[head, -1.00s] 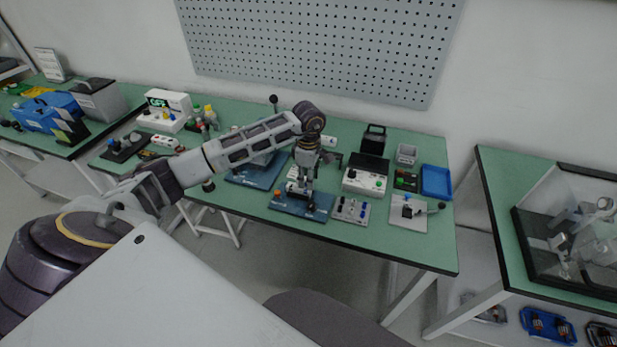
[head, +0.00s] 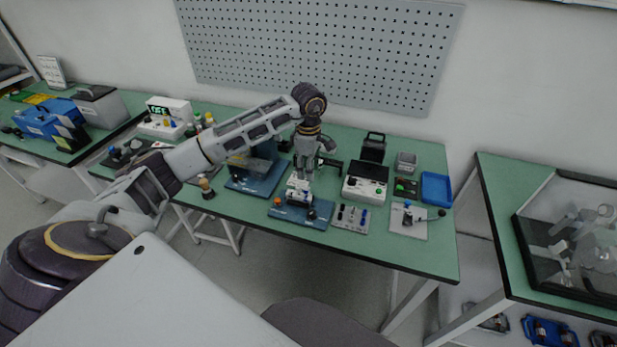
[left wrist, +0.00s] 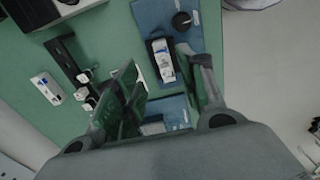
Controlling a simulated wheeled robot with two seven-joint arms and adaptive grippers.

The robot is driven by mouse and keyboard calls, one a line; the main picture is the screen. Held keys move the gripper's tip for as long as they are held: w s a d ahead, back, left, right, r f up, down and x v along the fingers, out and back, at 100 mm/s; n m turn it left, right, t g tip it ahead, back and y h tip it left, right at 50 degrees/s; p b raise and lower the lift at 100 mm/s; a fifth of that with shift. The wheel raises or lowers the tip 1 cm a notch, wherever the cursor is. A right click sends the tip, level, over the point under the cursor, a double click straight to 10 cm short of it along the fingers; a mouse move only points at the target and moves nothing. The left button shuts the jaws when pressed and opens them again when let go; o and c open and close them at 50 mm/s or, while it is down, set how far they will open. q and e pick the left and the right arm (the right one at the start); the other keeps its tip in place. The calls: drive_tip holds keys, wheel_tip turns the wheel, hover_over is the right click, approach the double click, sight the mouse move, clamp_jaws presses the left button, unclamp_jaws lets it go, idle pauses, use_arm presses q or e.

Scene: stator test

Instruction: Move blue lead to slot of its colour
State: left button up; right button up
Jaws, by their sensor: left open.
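My left gripper (head: 303,172) is open, pointing down above a small white-topped device (head: 298,185) on the front blue base (head: 285,213). In the left wrist view, the open fingers (left wrist: 170,85) stand on either side of the view, with a blue base and a white-labelled device (left wrist: 162,62) beyond them. Nothing shows held between them. A small grey plate (head: 345,224) right of the base carries dark and blue upright pieces, the blue one (head: 364,214) at its right. Which piece is the blue lead, and where its coloured slot is, I cannot tell. My right gripper is not in view.
A white instrument (head: 362,192) and a blue tray (head: 436,186) stand to the right. A pale plate (head: 405,228) holds a blue-topped part. Another blue base (head: 252,182) lies to the left. Bare green table (head: 395,250) shows along the front right.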

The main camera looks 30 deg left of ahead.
use_arm(q)
drive_tip(key=shift+r, duration=2.35)
